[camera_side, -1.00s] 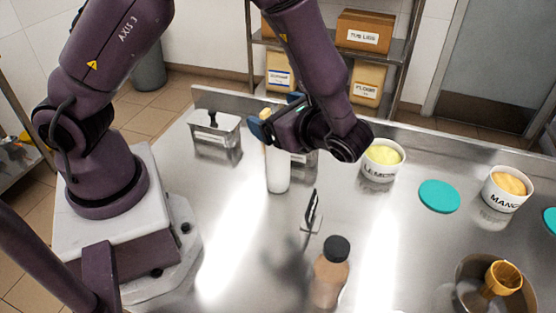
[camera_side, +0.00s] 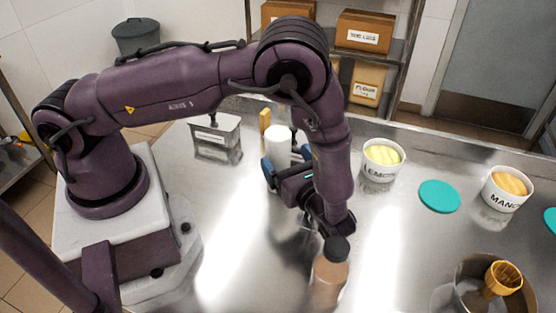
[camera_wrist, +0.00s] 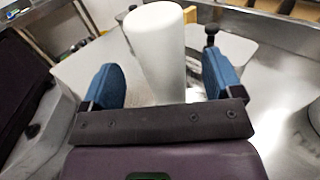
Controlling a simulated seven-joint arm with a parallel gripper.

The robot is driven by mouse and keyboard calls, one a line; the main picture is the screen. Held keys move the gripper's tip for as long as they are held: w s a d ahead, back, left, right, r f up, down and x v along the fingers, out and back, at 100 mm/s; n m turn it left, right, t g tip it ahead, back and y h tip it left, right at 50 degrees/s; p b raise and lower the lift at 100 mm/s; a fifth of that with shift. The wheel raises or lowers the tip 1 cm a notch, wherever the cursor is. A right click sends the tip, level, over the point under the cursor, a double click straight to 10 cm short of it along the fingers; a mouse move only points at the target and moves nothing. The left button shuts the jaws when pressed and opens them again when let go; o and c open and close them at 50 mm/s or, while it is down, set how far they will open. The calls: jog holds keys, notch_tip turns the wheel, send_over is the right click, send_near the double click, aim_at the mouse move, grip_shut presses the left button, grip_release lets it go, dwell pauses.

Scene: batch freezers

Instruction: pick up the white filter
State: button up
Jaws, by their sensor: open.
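The white filter (camera_side: 278,146) is an upright white cylinder on the steel counter (camera_side: 380,230). It stands near the middle of the side view, and its lower part is hidden by my gripper (camera_side: 284,168). In the wrist view the filter (camera_wrist: 158,55) rises between the two blue fingertips of my gripper (camera_wrist: 163,88). The fingers are open, one on each side of it. Bare space shows between the filter and each finger. I cannot tell how far it stands in front of the palm.
A steel container (camera_side: 216,138) stands left of the filter, and a wooden-coloured piece (camera_side: 265,120) is just behind it. A brown bottle with a black cap (camera_side: 331,270) stands close in front of my wrist. Tubs marked LEMON (camera_side: 381,162) and MANGO (camera_side: 506,190) and a teal lid (camera_side: 439,196) are to the right.

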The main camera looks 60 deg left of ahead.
jog(key=a, duration=0.4)
jog(key=shift+a, duration=0.3)
jog(key=c, duration=1.1)
jog(key=shift+r, duration=0.1)
jog(key=shift+c, duration=0.4)
jog(key=shift+r, duration=0.1)
